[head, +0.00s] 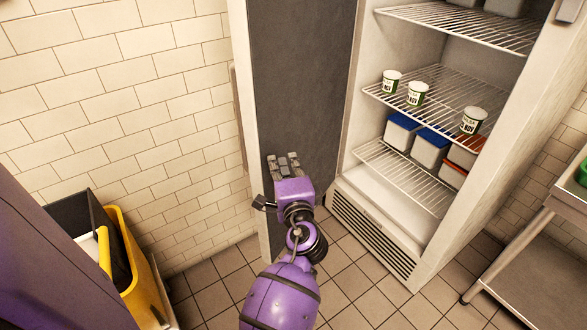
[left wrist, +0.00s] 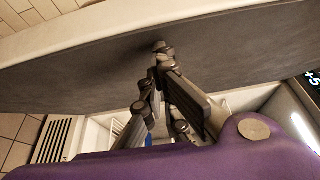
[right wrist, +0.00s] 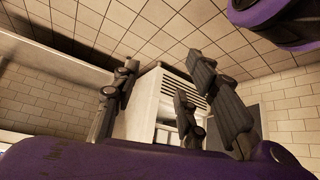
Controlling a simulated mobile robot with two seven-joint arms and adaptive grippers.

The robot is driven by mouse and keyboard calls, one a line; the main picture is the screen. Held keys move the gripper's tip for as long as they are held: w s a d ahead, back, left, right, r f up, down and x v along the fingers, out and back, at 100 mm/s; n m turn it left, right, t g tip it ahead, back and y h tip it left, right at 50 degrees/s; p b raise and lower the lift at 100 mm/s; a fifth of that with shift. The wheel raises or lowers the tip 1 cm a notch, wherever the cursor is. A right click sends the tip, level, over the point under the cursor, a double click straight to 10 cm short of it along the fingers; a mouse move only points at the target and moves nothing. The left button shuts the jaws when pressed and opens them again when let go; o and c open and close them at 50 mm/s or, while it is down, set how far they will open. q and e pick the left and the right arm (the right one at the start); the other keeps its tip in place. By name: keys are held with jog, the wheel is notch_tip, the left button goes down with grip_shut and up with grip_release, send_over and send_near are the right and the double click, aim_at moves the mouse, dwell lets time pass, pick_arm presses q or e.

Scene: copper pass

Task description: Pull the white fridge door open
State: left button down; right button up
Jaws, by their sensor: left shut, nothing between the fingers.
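The white fridge door (head: 302,85) stands wide open on the left of the fridge, its dark grey inner face towards me. It also shows as a dark panel in the left wrist view (left wrist: 90,70). The white fridge (head: 345,125) has its shelves exposed. My left gripper (head: 284,162) is shut and empty, in front of the lower part of the door's inner face. Its fingers (left wrist: 163,50) are close to that face; I cannot tell whether they touch. The outer handle is not clearly visible. My right gripper (right wrist: 160,75) has its fingers spread, with nothing between them.
Wire shelves (head: 440,90) hold white tubs (head: 417,94) and boxes with blue lids (head: 432,140). A yellow bin (head: 128,265) stands at lower left by the tiled wall. A metal table (head: 540,260) stands at right. Tiled floor before the fridge is clear.

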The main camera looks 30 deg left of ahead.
aim_at(253, 151)
pick_arm(q)
jog(key=shift+a, duration=0.35)
jog(key=a+p, duration=0.1)
jog(key=a, duration=0.1)
jog(key=a+m+t+h+p, duration=0.1)
jog(key=a, duration=0.2)
jog(key=a+m+h+p, duration=0.1)
jog(key=a, duration=0.2)
jog(key=shift+s+a+r+t+p, duration=0.2)
jog(key=shift+s+r+t+p, duration=0.1)
jog(key=shift+t, duration=0.1)
jog(key=a+h, duration=0.1)
jog(key=a, duration=1)
jog(key=shift+w+f+m+t, duration=0.35)
jog(key=shift+w+m+t, duration=0.05)
jog(key=shift+d, duration=0.15)
